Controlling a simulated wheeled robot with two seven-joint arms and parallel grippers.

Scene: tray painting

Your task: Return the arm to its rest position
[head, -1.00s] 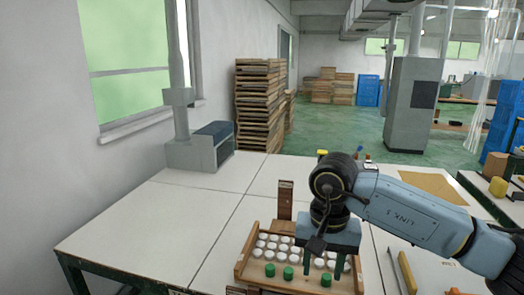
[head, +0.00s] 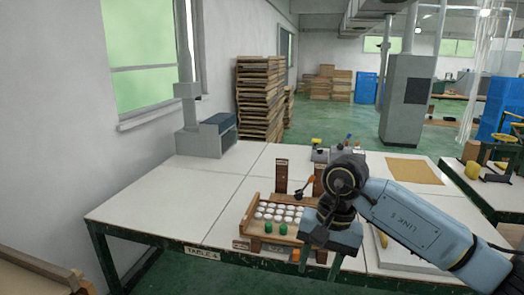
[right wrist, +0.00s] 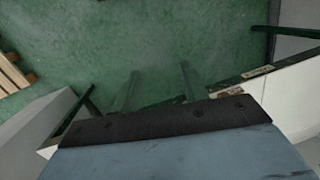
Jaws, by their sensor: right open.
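My right gripper (head: 320,262) is open and empty in front of the table's near edge, at the lower right of the tray in the head view. In the right wrist view its two fingers (right wrist: 158,88) stand apart over green floor with nothing between them. The wooden tray (head: 244,226) holds rows of white round pieces (head: 275,212) and several green ones (head: 268,227). My right gripper and arm hide the tray's right part. My left gripper is not in view.
The white table (head: 150,205) is clear on its left side. Brown upright blocks (head: 281,175) stand behind the tray. A grey machine (head: 205,138) stands at the back left and a tan sheet (head: 415,171) lies at the back right. Green floor (right wrist: 90,35) is free before the table.

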